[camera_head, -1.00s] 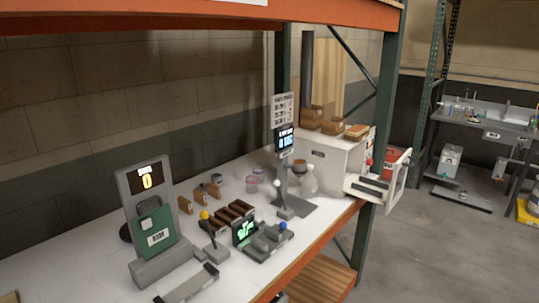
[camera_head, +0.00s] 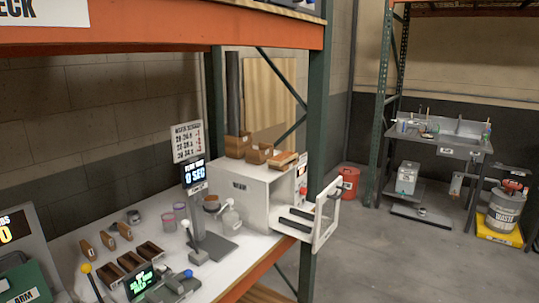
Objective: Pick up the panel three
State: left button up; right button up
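Several small brown pieces stand in a row on the white bench: one at the left (camera_head: 87,248), one in the middle (camera_head: 108,240) and one at the right (camera_head: 124,230). They may be the panels. I see no readable number on them, so I cannot tell which is panel three. A brown tray with dark slots (camera_head: 131,262) lies just in front of them. Neither of my grippers shows in the head view.
A post with a timer display (camera_head: 194,172) stands mid-bench. Behind it is a white box (camera_head: 252,190) with an open door frame (camera_head: 327,212) jutting right. A green-screen console (camera_head: 140,281) is in front.

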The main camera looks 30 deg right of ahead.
aim_at(278, 159)
jog(key=l+u, duration=0.1)
jog(key=l, duration=0.65)
jog(key=k+l+u, duration=0.15)
jog(key=l, duration=0.6)
jog(key=l+u, duration=0.1)
jog(key=l, duration=0.65)
jog(key=k+l, duration=0.1)
jog(key=l, duration=1.05)
jog(key=k+l, duration=0.15)
jog(key=l, duration=0.95)
jog(key=k, duration=0.05)
